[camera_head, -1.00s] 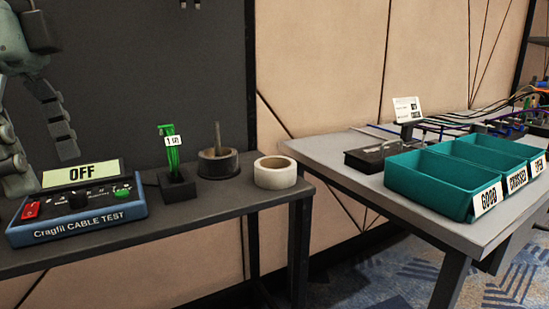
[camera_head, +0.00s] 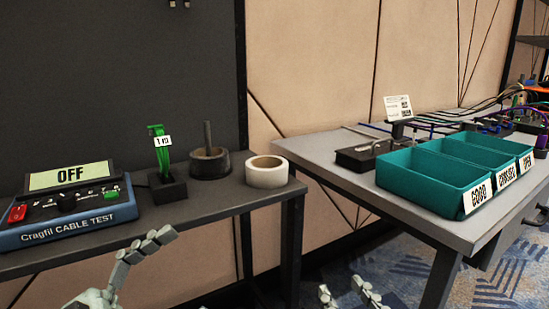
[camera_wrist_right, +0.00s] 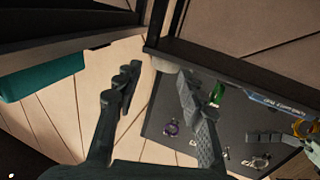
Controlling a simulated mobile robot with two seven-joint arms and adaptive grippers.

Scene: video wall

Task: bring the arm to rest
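My right gripper (camera_head: 347,292) shows only its two fingertips at the bottom edge of the head view, apart from each other. In the right wrist view its two fingers (camera_wrist_right: 155,100) are spread, with nothing held between them. My left gripper (camera_head: 138,255) is partly in the head view at the lower left, in front of the dark bench, with one finger clear and the rest cut off. A jointed finger also shows at the right of the right wrist view (camera_wrist_right: 270,137). Whether the left gripper is open cannot be seen.
A dark bench (camera_head: 225,205) holds a cable tester (camera_head: 80,225) reading OFF, a green tool in a stand (camera_head: 168,188), a dark pot (camera_head: 210,164) and a white roll (camera_head: 267,175). A grey table (camera_head: 315,150) holds teal bins (camera_head: 425,183). Carpet shows between them.

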